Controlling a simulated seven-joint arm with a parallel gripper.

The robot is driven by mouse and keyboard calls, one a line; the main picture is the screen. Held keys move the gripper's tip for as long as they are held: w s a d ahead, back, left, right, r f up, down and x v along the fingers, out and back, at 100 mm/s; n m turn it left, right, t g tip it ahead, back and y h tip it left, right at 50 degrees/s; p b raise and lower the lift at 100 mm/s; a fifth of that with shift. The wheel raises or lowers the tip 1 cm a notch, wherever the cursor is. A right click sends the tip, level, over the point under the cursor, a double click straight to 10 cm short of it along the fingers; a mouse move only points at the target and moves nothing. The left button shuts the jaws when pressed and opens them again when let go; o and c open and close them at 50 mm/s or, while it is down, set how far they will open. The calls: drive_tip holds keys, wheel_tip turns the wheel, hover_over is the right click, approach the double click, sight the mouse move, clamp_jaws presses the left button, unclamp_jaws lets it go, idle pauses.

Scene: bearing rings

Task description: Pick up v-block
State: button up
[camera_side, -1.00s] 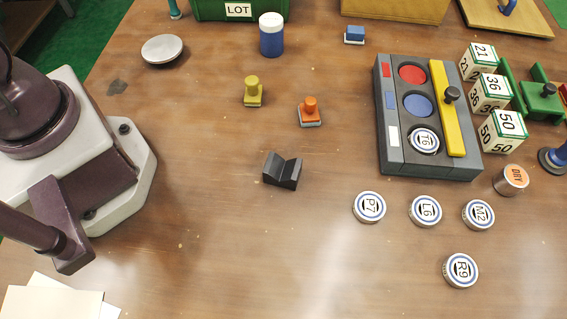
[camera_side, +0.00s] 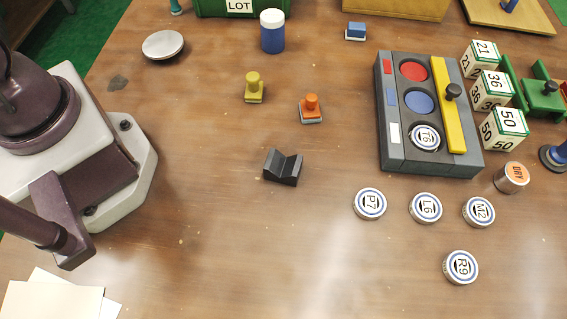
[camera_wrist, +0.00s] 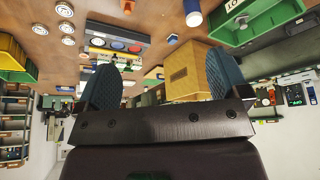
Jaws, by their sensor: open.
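The v-block (camera_side: 283,167) is a small black block with a V-shaped notch on top. It stands on the wooden table left of the bearing rings in the side view, with nothing touching it. My gripper (camera_wrist: 165,85) shows in the wrist view with two blue textured fingers wide apart and nothing between them. Its fingertips are outside the side view, where only part of my arm shows at the left. I cannot pick out the v-block in the wrist view.
An orange stamp (camera_side: 311,108) and a yellow stamp (camera_side: 254,88) stand behind the v-block. A grey fixture (camera_side: 388,120) with a yellow bar is to its right. Rings P7 (camera_side: 370,204) and L6 (camera_side: 425,208) lie front right. The table in front of the block is clear.

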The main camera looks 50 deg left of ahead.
drive_tip(key=w+d+f+m+g, duration=0.2)
drive_tip(key=w+d+f+g, duration=0.1)
drive_tip(key=d+f, duration=0.3)
drive_tip(key=n+g, duration=0.2)
drive_tip(key=n, duration=0.8)
hover_over(284, 167)
wheel_tip(284, 167, down, 14)
drive_tip(key=f, duration=0.6)
drive_tip(key=shift+s+a+f, duration=0.1)
drive_tip(key=shift+a+f, duration=0.25)
drive_tip(key=shift+a, duration=0.05)
drive_tip(key=shift+d+f, duration=0.2)
drive_tip(key=shift+f, duration=1.35)
drive_tip(key=shift+d+f, duration=0.2)
drive_tip(key=shift+f, duration=1.3)
drive_tip(key=shift+c, duration=0.2)
drive_tip(key=shift+r, duration=0.1)
drive_tip(key=c, duration=1.4)
